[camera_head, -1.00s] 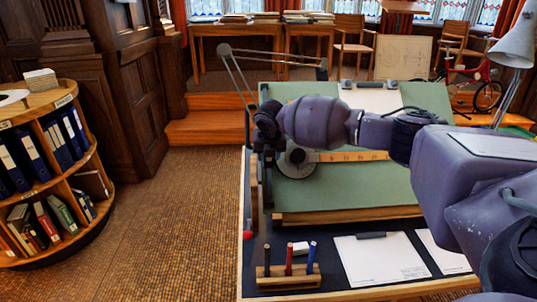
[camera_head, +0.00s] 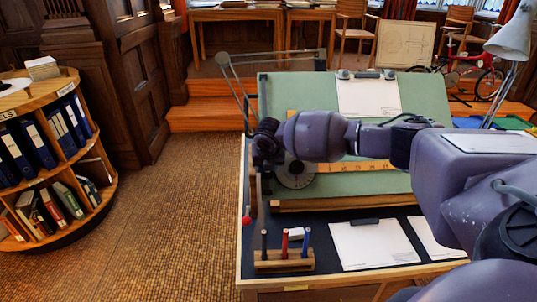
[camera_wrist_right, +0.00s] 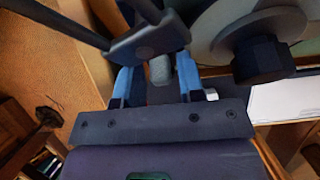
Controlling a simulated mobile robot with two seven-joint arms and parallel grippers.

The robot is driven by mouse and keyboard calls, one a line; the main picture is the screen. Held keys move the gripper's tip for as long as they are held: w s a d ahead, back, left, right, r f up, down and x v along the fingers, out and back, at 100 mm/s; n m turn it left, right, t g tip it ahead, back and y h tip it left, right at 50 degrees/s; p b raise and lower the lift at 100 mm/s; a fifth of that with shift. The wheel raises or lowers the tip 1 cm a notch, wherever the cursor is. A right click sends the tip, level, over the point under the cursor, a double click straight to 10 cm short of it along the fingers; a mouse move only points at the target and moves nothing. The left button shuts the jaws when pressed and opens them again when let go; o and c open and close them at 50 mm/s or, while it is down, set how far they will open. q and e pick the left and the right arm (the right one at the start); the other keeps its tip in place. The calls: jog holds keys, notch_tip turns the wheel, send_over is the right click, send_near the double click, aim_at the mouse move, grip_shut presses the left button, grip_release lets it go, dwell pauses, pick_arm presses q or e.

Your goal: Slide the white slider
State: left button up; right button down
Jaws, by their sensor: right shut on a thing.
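My right gripper (camera_wrist_right: 160,82) has its blue fingers closed on a stubby pale-grey peg (camera_wrist_right: 160,70), which I take to be the white slider in shadow. A dark bracket lies just past the fingers. In the head view, my right gripper reaches the left edge of the green board (camera_head: 420,188); my own wrist hides its fingertips and the slider. A grey round dial (camera_head: 295,174) with a wooden ruler (camera_head: 352,166) lies just right of the gripper; the dial also shows in the right wrist view (camera_wrist_right: 215,28). My left gripper is not in view.
A grey linkage arm (camera_head: 237,88) stands at the board's upper left. A pen block (camera_head: 284,262) with several pens and white sheets (camera_head: 375,245) lie on the dark desk in front. A lamp (camera_head: 512,38) stands right. The floor left is clear.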

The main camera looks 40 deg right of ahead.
jog(key=c, duration=1)
grip_release()
jog(key=shift+r, duration=0.2)
pick_arm(q)
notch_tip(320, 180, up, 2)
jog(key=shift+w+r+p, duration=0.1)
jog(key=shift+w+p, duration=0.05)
jog(key=shift+p, duration=0.75)
pick_arm(e)
jog(key=v, duration=1)
jog(key=shift+r, duration=0.2)
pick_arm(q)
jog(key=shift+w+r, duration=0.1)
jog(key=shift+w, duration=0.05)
pick_arm(e)
jog(key=shift+s, duration=0.15)
jog(key=shift+c, duration=0.2)
